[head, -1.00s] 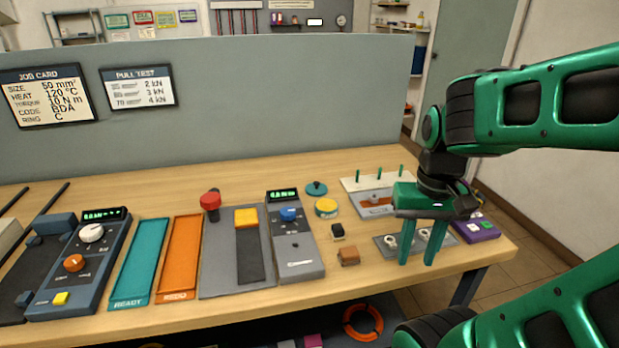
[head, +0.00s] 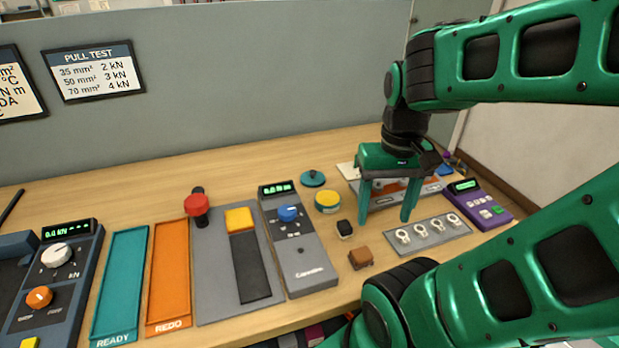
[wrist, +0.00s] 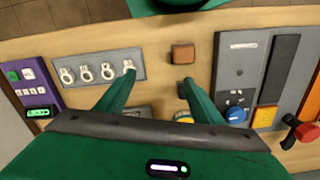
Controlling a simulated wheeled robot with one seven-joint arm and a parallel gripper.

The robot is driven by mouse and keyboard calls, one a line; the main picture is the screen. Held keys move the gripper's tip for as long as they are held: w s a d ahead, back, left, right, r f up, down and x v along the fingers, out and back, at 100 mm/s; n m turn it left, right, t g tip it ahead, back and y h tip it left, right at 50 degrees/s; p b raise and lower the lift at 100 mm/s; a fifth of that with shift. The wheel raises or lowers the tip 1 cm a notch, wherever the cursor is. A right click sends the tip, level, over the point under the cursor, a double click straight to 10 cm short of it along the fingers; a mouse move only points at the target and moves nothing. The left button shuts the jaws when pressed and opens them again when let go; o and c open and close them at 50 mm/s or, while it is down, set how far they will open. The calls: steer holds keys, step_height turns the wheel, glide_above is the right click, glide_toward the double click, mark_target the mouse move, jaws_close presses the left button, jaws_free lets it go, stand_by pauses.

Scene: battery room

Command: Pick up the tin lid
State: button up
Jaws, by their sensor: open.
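The tin lid, which I take to be the teal disc with a small dark knob (head: 314,179), lies on the bench just behind the round yellow-topped tin (head: 328,201). In the wrist view only an edge of the yellow top (wrist: 184,118) shows, and the lid is hidden behind my gripper. My gripper (head: 385,213) is open and empty, fingers pointing down, above the bench to the right of the lid and tin. The wrist view shows its two fingers (wrist: 157,80) spread with nothing between them.
A black block (head: 344,229) and a brown block (head: 361,259) stand in front of the tin. A grey plate with several ring lugs (head: 430,235) and a purple device (head: 482,208) lie to the right. A grey meter (head: 300,250) stands left. A grey partition (head: 230,90) closes the back.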

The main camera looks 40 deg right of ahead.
steer(key=o, duration=0.4)
steer(key=w+r+n, duration=0.1)
steer(key=w+n, duration=0.2)
steer(key=w, duration=0.1)
steer(key=w+d+r+n, duration=0.1)
steer(key=w+n, duration=0.2)
steer(key=w, duration=0.2)
steer(key=w+d+r+n, duration=0.1)
steer(key=w+n, duration=0.1)
steer(key=w, duration=0.3)
steer(key=shift+d+r+n+h, duration=0.25)
steer(key=shift+r+n+h, duration=0.05)
steer(key=shift+n, duration=0.1)
steer(key=n, duration=0.9)
glide_toward(313, 171)
step_height(313, 171, down, 10)
steer(key=shift+s+d+r, duration=0.1)
steer(key=shift+r, duration=0.05)
steer(key=c, duration=1.1)
